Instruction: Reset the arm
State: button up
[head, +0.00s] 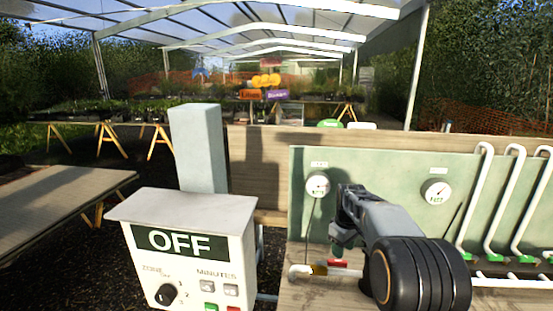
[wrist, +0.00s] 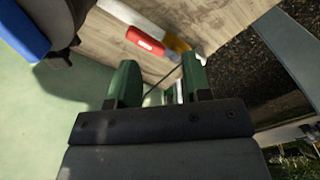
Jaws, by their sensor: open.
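My gripper (head: 340,236) is in front of the green panel (head: 400,180), just below and to the right of the left gauge (head: 318,185). In the wrist view its two dark green fingers (wrist: 155,88) are apart with nothing held between them. A red valve handle (head: 338,262) on a white pipe lies just below the gripper. The handle also shows in the wrist view (wrist: 146,40), beyond the fingers and apart from them. My arm hides part of the panel and bench.
A control box (head: 190,245) with an "OFF" display, a dial and buttons stands to the left, with a grey post (head: 198,148) behind it. White pipes (head: 470,200) rise at the right. A wooden table (head: 60,205) is at the far left.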

jog(key=s+a+r+m+t, duration=0.2)
jog(key=s+m, duration=0.1)
jog(key=s, duration=1)
jog(key=s+a+r+m+t, duration=0.2)
jog(key=s+m, duration=0.2)
jog(key=s, duration=0.9)
jog(key=shift+s+r+m, duration=0.15)
jog(key=shift+s+m, duration=0.15)
jog(key=shift+s, duration=0.05)
jog(key=shift+s+a, duration=0.1)
jog(key=shift+s, duration=0.05)
